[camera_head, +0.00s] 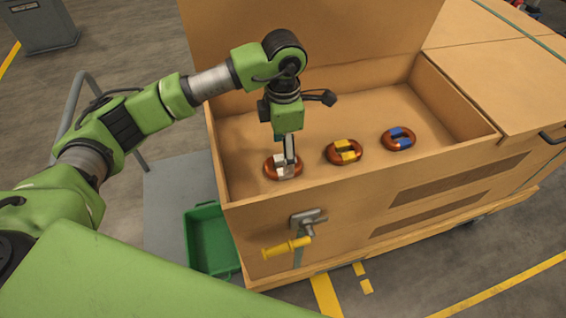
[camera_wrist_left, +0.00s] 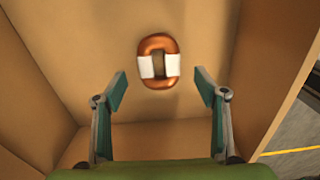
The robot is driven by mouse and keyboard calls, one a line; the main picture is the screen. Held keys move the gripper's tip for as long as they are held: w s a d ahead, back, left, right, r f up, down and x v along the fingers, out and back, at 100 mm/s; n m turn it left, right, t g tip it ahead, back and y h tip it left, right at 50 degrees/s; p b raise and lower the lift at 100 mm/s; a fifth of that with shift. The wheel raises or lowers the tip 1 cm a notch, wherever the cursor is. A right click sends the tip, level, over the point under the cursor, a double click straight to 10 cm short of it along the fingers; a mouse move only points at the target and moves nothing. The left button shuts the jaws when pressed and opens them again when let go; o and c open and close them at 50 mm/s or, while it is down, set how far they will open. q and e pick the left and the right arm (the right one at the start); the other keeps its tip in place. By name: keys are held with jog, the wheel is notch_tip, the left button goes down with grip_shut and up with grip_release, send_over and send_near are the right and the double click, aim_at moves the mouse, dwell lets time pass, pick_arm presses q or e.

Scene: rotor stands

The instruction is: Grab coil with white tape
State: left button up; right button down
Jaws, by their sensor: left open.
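The coil with white tape (camera_head: 283,167) is a copper-coloured oval ring lying on the floor of the open wooden crate, at its left end. In the left wrist view the same coil (camera_wrist_left: 158,61) shows its white tape on both sides of a dark centre. My left gripper (camera_head: 290,158) is over this coil in the head view. In the left wrist view the left gripper (camera_wrist_left: 162,88) is open, its two fingers wide apart, with the coil beyond the tips and between their lines. Nothing is held. My right gripper is not in view.
A coil with yellow tape (camera_head: 344,152) and a coil with blue tape (camera_head: 398,139) lie to the right in the crate (camera_head: 365,185). The crate walls stand close around the left arm. A green bin (camera_head: 207,240) and a yellow-handled tool (camera_head: 290,247) are at the crate's front left.

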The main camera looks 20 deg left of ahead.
pick_arm(q)
notch_tip(320, 180, down, 4)
jog(key=shift+r+p, duration=0.2)
jog(key=shift+p, duration=0.75)
jog(key=shift+a+f, duration=0.1)
jog(key=shift+f, duration=0.35)
jog(key=shift+c, duration=0.3)
jog(key=c, duration=1.3)
jog(key=shift+w, duration=0.1)
jog(key=shift+c, duration=0.6)
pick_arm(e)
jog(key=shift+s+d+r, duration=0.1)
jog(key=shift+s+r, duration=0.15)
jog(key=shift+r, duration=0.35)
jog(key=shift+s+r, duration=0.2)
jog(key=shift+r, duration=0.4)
pick_arm(q)
jog(key=shift+r, duration=0.15)
